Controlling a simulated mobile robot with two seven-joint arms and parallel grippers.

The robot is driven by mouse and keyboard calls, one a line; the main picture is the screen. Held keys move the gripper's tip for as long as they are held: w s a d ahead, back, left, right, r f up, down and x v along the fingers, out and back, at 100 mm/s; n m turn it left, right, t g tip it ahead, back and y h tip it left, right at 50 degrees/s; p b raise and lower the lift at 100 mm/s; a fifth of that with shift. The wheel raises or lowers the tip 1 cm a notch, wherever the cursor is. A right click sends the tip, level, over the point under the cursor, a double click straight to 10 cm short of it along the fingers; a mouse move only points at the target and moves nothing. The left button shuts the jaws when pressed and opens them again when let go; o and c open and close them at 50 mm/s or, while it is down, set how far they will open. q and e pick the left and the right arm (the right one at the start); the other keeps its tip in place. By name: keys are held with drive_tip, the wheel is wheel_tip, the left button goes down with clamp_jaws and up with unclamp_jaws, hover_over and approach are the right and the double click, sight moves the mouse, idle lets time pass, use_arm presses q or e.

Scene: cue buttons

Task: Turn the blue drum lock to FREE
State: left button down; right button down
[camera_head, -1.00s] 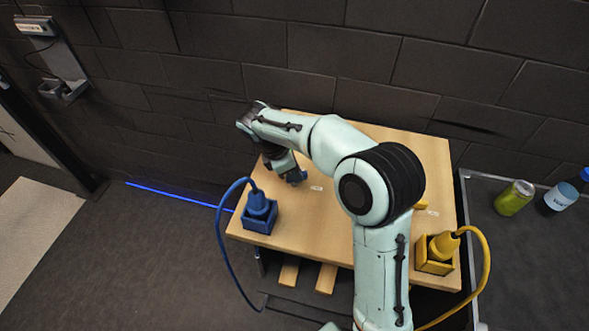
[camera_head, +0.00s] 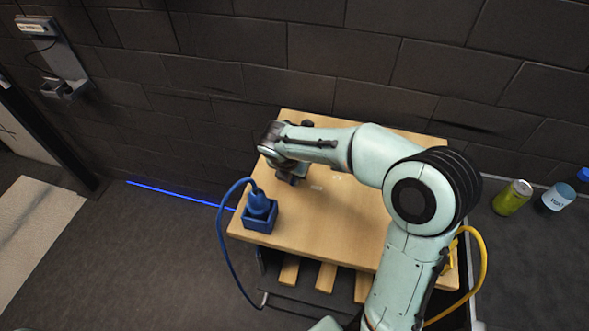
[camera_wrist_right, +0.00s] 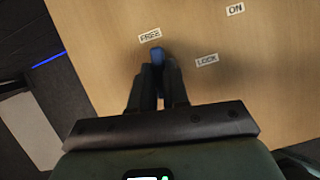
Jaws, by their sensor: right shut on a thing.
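My right gripper (camera_head: 290,178) is above the wooden table top, towards its back left. In the right wrist view my right gripper (camera_wrist_right: 157,75) is shut on a blue part, the blue drum lock (camera_wrist_right: 156,54). Only its rounded end shows past the fingertips; the rest is hidden between the fingers. The end lies close beside the FREE label (camera_wrist_right: 149,36). The LOCK label (camera_wrist_right: 207,60) is farther to the right, apart from the blue part. In the head view the lock is hidden by my gripper. My left gripper is not in view.
A blue plug with a cable stands in a blue socket box (camera_head: 261,218) at the table's left front corner. A yellow cable (camera_head: 484,262) shows at the right, partly behind my arm. An ON label (camera_wrist_right: 235,9) lies farther back.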

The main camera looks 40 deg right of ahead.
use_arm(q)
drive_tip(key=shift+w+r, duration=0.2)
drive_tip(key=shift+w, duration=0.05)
use_arm(e)
drive_tip(key=shift+n+y, duration=0.3)
drive_tip(key=shift+n, duration=0.5)
drive_tip(key=c, duration=1.1)
unclamp_jaws()
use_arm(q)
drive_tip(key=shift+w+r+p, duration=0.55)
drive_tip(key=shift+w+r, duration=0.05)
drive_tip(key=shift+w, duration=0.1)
use_arm(e)
drive_tip(key=v, duration=1.3)
drive_tip(key=shift+s+a, duration=0.1)
drive_tip(key=shift+s, duration=0.2)
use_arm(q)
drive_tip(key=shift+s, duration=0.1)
